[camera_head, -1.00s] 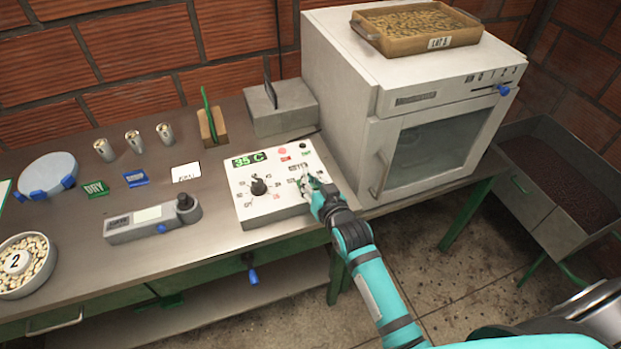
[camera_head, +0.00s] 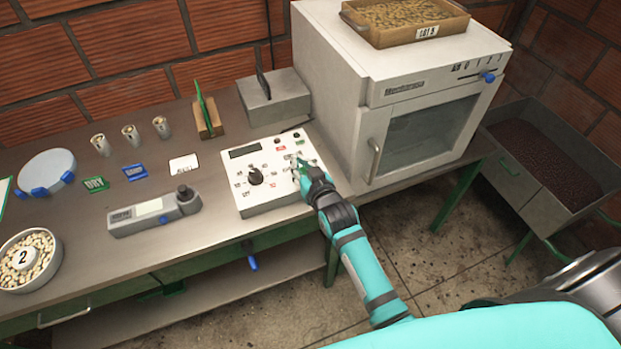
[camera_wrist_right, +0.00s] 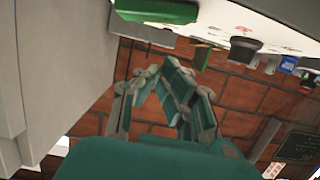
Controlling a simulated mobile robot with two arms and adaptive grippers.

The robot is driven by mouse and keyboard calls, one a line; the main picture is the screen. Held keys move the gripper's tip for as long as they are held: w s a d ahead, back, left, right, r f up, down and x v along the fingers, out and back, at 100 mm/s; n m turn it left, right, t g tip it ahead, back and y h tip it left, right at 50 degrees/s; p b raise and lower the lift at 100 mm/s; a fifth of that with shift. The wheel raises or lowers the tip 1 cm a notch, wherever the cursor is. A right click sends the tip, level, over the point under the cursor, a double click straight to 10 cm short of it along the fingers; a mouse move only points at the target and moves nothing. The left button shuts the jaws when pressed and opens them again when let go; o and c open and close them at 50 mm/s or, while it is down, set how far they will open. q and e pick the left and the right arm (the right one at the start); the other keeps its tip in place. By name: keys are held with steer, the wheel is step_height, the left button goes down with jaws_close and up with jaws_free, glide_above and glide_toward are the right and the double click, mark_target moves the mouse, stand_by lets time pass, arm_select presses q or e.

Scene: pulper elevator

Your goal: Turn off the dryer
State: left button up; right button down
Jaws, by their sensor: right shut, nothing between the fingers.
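The white control box (camera_head: 262,201) sits on the steel table, left of the white dryer oven (camera_head: 400,100). Its display (camera_head: 245,151) is dark. A black knob (camera_head: 255,176) stands on its left half, and small red and black buttons are along its back edge. My right gripper (camera_head: 299,163) is shut and empty at the right half of the box, covering the right-hand dial. I cannot tell whether it touches the dial. In the right wrist view the gripper's fingers (camera_wrist_right: 178,75) are close together below the box's face. My left gripper is not in view.
A tray of beans marked LOT 5 (camera_head: 405,25) sits on the oven. A grey meter (camera_head: 155,212), several metal cylinders, small cards and a bowl of beans (camera_head: 27,262) are on the table's left. A bin of dark beans (camera_head: 560,160) stands at the right.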

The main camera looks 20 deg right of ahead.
arm_select(q)
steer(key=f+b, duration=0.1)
steer(key=b, duration=0.1)
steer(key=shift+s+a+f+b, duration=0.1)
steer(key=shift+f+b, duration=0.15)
steer(key=shift+b, duration=0.15)
arm_select(e)
steer(key=v, duration=1)
steer(key=shift+a+r, duration=0.4)
steer(key=shift+a, duration=0.05)
